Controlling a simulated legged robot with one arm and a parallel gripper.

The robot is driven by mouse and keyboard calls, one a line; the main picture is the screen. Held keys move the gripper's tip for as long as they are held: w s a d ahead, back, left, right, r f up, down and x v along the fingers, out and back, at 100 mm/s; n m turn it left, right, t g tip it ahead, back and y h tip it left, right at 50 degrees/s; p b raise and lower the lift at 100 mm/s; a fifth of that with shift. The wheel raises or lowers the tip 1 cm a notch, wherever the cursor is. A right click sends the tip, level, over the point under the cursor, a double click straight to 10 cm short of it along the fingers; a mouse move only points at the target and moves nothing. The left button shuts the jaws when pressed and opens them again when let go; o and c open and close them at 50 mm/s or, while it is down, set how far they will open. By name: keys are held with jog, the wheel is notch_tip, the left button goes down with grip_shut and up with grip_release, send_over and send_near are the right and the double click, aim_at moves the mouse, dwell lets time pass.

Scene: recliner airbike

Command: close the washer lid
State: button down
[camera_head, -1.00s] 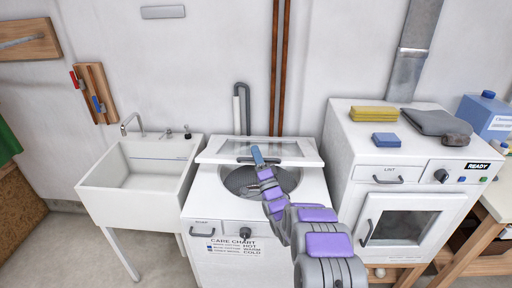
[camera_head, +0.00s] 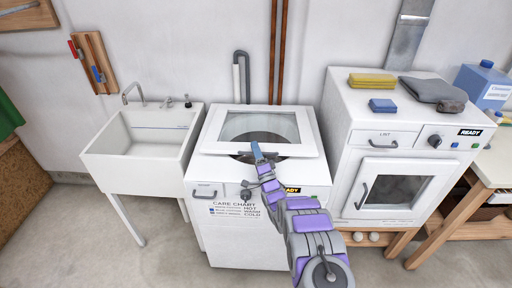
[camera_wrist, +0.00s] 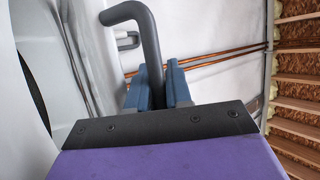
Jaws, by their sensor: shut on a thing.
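The washer (camera_head: 240,238) is a white top-loader with a care chart on its front. Its lid (camera_head: 213,135) is a white frame with a clear window, lowered to a small tilt over the tub. A dark strip of the tub opening still shows below the window. In the wrist view, my gripper's blue fingers (camera_wrist: 158,88) are shut on a grey bent handle (camera_wrist: 150,40). The fingers hide part of the handle.
A white utility sink (camera_head: 140,160) stands to the left. A white dryer (camera_head: 400,150) stands close on the right, with yellow and blue cloths (camera_head: 372,80) on top. A grey hose and copper pipes (camera_head: 279,50) run up the wall behind.

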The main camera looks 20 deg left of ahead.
jog(key=shift+s+a+f, duration=0.1)
jog(key=shift+s+a, duration=0.1)
jog(key=shift+a, duration=0.05)
jog(key=c, duration=1.5)
grip_release()
jog(key=shift+o, duration=0.5)
jog(key=shift+s, duration=0.1)
jog(key=shift+d, duration=0.1)
